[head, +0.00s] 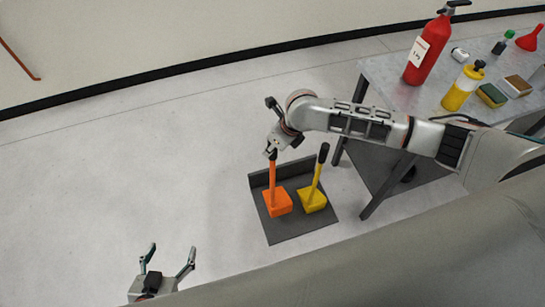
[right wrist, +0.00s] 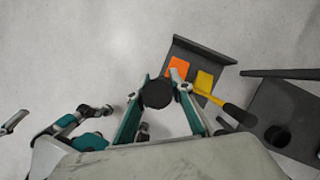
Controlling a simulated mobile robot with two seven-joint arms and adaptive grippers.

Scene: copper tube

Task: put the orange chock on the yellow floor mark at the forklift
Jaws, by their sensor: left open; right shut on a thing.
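The orange chock (head: 277,203) has an upright orange handle with a dark top and is over the dark grey tray (head: 290,228), seemingly resting on it. My right gripper (head: 271,151) is shut on the top of its handle. In the right wrist view, the fingers (right wrist: 158,95) close around the round black handle end, and the orange block (right wrist: 178,67) shows beyond. My left gripper (head: 168,262) is open and empty at the bottom left, away from the tray. No forklift or yellow floor mark shows in either view.
A yellow chock (head: 313,201) with a black-topped handle stands close to the right of the orange one. A grey table (head: 395,82) stands to the right, bearing a red extinguisher (head: 428,48), a yellow bottle (head: 462,88) and sponges. The floor at left is clear.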

